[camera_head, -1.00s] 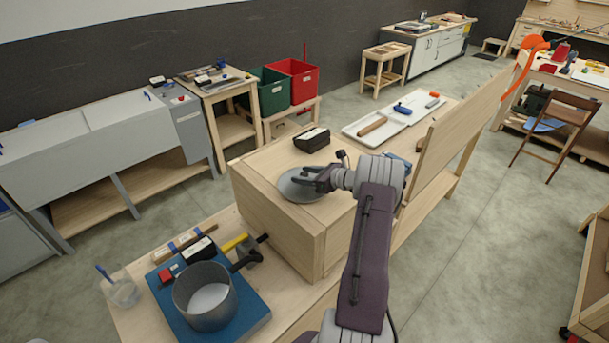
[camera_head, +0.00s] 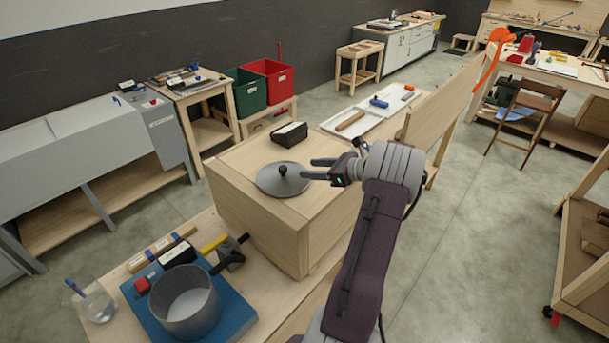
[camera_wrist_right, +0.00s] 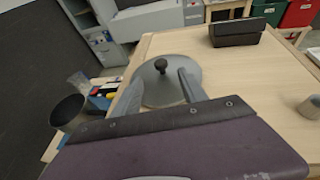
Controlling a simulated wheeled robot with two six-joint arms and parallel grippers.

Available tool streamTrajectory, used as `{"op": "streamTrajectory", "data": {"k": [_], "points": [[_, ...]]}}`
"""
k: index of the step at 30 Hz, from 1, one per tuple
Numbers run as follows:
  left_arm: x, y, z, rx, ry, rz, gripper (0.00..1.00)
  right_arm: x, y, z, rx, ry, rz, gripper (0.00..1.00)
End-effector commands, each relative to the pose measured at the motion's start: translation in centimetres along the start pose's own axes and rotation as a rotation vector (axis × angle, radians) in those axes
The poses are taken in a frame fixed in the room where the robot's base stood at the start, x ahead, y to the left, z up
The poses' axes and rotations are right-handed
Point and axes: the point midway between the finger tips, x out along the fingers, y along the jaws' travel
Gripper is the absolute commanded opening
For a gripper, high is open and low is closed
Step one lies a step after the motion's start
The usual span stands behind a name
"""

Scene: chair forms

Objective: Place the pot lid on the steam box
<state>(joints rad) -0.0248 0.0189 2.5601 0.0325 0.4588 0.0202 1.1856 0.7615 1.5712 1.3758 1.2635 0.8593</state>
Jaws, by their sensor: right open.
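The pot lid (camera_head: 270,182), a grey disc with a dark round knob, lies flat on top of the wooden steam box (camera_head: 252,226). It also shows in the right wrist view (camera_wrist_right: 152,86), resting on the box top. My right gripper (camera_head: 312,169) is open and empty, just to the right of the lid's knob, with its fingers pointing at it. In the right wrist view the two fingers (camera_wrist_right: 160,82) are spread, with the knob beyond and between them. My left gripper is not in view.
A black block (camera_head: 289,134) sits on the box behind the lid. A grey pot (camera_head: 187,302) stands on a blue plate (camera_head: 240,317) in front of the box. A white tray (camera_head: 363,123) with tools lies behind the box. A glass beaker (camera_head: 97,303) stands at the bench's left.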

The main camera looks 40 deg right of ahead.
Motion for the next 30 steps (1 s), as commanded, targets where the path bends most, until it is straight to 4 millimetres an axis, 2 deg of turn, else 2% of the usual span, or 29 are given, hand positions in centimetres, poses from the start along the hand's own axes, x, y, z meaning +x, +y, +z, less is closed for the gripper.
{"op": "streamTrajectory", "data": {"k": [5, 7, 8, 9, 11, 12, 14, 15, 18, 21, 24, 30], "points": [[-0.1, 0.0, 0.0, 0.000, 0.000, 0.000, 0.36, 0.3, 0.4, 0.0, -0.009, 0.009, 0.010, 0.50], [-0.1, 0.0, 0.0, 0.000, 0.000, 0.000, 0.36, 1.9, 2.8, -0.2, -0.066, 0.062, 0.069, 0.50], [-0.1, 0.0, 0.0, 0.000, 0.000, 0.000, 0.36, 3.0, 4.6, -0.5, -0.113, 0.104, 0.115, 0.50], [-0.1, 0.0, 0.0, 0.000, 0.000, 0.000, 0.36, 4.6, 8.0, -1.0, -0.207, 0.176, 0.200, 0.50], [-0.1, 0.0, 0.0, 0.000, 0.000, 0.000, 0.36, 6.4, 14.6, -2.5, -0.419, 0.304, 0.376, 0.50], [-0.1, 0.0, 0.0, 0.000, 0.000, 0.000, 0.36, 6.8, 19.4, -3.9, -0.613, 0.388, 0.518, 0.50], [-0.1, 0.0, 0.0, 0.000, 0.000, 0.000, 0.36, 5.8, 25.9, -6.3, -0.961, 0.483, 0.755, 0.50], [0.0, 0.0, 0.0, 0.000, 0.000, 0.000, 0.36, 4.5, 29.1, -7.7, -1.200, 0.513, 0.903, 0.50], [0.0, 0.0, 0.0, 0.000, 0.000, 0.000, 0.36, 1.4, 33.7, -10.0, -1.758, 0.482, 1.213, 0.50], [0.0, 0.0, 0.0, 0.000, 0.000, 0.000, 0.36, -0.4, 35.8, -11.0, -2.171, 0.372, 1.408, 0.50], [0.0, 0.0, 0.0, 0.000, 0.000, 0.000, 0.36, -1.1, 36.7, -11.3, -2.389, 0.281, 1.499, 0.50], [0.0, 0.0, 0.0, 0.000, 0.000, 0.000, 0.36, -1.2, 36.9, -11.4, -2.450, 0.253, 1.523, 0.50]]}}
